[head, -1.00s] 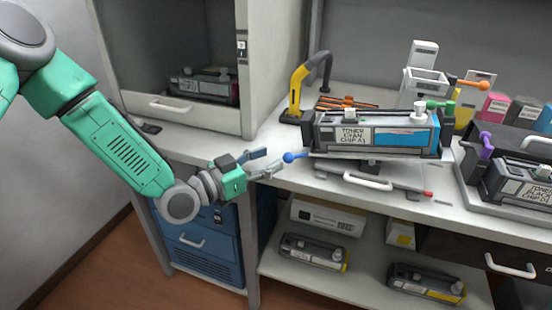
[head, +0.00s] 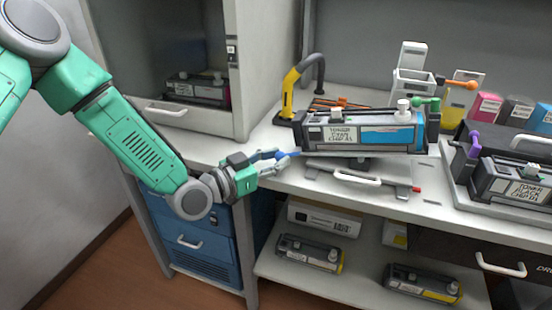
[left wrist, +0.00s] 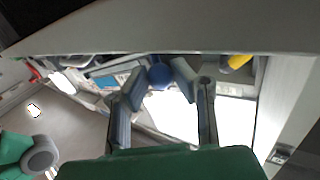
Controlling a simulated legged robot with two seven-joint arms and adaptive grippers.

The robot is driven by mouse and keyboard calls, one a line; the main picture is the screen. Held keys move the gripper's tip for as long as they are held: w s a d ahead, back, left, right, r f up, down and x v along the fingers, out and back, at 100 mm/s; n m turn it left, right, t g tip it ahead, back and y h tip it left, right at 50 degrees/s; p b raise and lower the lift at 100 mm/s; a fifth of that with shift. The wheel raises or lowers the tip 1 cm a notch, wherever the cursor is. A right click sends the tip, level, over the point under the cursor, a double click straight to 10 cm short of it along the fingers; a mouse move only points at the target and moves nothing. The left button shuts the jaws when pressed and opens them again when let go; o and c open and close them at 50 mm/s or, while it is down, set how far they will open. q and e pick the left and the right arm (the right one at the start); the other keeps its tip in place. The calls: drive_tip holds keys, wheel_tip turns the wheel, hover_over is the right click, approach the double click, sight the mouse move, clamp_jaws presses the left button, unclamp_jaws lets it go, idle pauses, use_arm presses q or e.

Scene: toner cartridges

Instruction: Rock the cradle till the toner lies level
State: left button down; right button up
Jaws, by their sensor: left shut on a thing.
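A cyan toner cartridge (head: 318,134) lies lengthwise on the cradle (head: 352,155), a pale plate on the bench with a base below. The cartridge has a label and a window showing blue toner (head: 404,137) toward its right end; I cannot tell its exact level. A blue knob (left wrist: 160,76) sticks out at the cradle's left end. My left gripper (head: 281,156) is shut on this knob, with its fingers on either side of it in the left wrist view. The fingers partly hide the knob in the head view. My right gripper is not in view.
A second cartridge (head: 520,185) sits in a tray at the right, beside a purple knob (head: 474,150). A yellow hooked arm (head: 291,88) stands behind the cradle's left end. A cabinet (head: 243,70) rises at left. Spare cartridges (head: 310,250) lie on the lower shelf.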

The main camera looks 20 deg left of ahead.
use_arm(q)
wheel_tip(320, 180, up, 7)
drive_tip(key=d+m+g+y+p, duration=0.1)
drive_tip(key=m+p, duration=0.2)
drive_tip(key=p, duration=0.4)
drive_tip(key=shift+s+d+m+g, duration=0.3)
drive_tip(key=shift+s+d+g, duration=0.05)
drive_tip(key=shift+d+g, duration=0.05)
drive_tip(key=shift+a+f, duration=0.1)
drive_tip(key=shift+f, duration=0.05)
drive_tip(key=c, duration=1.3)
unclamp_jaws()
drive_tip(key=shift+c, duration=0.2)
drive_tip(key=v, duration=1.1)
drive_tip(key=shift+s+d+r+y, duration=0.2)
drive_tip(key=shift+s+d+y, duration=0.1)
drive_tip(key=shift+d, duration=0.05)
